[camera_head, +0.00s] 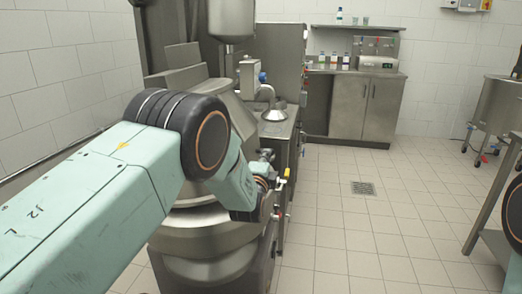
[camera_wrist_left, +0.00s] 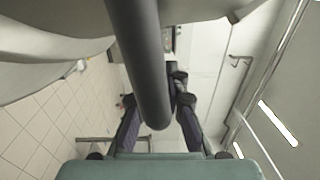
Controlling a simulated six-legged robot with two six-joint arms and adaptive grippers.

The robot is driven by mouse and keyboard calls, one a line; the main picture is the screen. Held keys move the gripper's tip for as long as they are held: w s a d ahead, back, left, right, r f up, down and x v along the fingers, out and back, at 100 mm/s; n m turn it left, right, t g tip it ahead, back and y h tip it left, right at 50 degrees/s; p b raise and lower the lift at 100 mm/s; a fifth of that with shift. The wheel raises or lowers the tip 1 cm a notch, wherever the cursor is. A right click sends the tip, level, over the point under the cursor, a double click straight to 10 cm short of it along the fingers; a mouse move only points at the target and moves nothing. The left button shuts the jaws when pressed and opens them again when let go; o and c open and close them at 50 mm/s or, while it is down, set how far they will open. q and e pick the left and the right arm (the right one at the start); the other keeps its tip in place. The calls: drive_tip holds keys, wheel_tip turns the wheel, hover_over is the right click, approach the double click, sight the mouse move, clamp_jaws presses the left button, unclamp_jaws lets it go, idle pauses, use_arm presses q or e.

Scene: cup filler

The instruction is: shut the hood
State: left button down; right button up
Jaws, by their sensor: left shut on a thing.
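A grey steel machine (camera_head: 205,270) stands at the centre left in the head view, with rounded, sloping metal parts. My left arm crosses in front of it, so I cannot tell the hood's outline or how far open it is. In the left wrist view, a dark round bar (camera_wrist_left: 140,55) runs down between the fingers of my left gripper (camera_wrist_left: 158,105), which is shut on it. A pale curved surface (camera_wrist_left: 45,45) fills the upper left there. In the head view, the left fingers are hidden behind my wrist. My right gripper is not in view.
A steel cabinet (camera_head: 365,106) with bottles above it stands at the back wall. A steel vessel (camera_head: 497,105) on wheeled legs is at the right. The tiled floor (camera_head: 350,235) right of the machine is clear, with a drain (camera_head: 363,188) in it.

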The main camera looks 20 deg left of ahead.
use_arm(q)
wheel_tip(320, 180, down, 7)
drive_tip(key=d+b, duration=0.1)
drive_tip(key=b, duration=0.2)
drive_tip(key=shift+s+d+f+g, duration=0.1)
drive_tip(key=shift+s+f+g, duration=0.05)
drive_tip(key=shift+g, duration=0.15)
drive_tip(key=c, duration=1.4)
unclamp_jaws()
drive_tip(key=shift+o, duration=0.2)
drive_tip(key=shift+r, duration=0.2)
drive_tip(key=s, duration=1.1)
drive_tip(key=shift+s+d, duration=0.35)
